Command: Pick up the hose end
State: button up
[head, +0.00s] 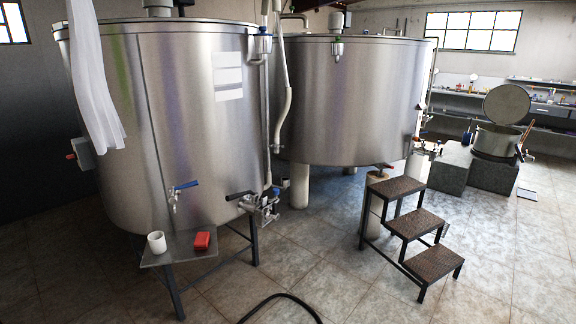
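A black hose (280,295) lies on the tiled floor at the bottom middle of the head view. It shows only as a short arc, and both sides of the arc run out of the bottom edge. I cannot see an end of this hose. My gripper is not in view.
A large steel tank (185,110) stands left, with a valve cluster (262,205) low on its right. Black steps (415,225) stand right of the hose. Floor between is clear.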

aim_at(276, 142)
jog(key=i+u, duration=0.1)
jog(key=i, duration=0.7)
jog(key=i+u, duration=0.1)
jog(key=i, duration=0.7)
jog(key=i+l+u, duration=0.15)
jog(key=i, duration=0.65)
jog(key=i+l+u, duration=0.25)
jog(key=i, duration=0.2)
jog(key=i+l+u, duration=0.2)
jog(key=i, duration=0.25)
jog(key=i+l+u, duration=0.25)
jog(key=i, duration=0.15)
jog(key=i+j, duration=0.05)
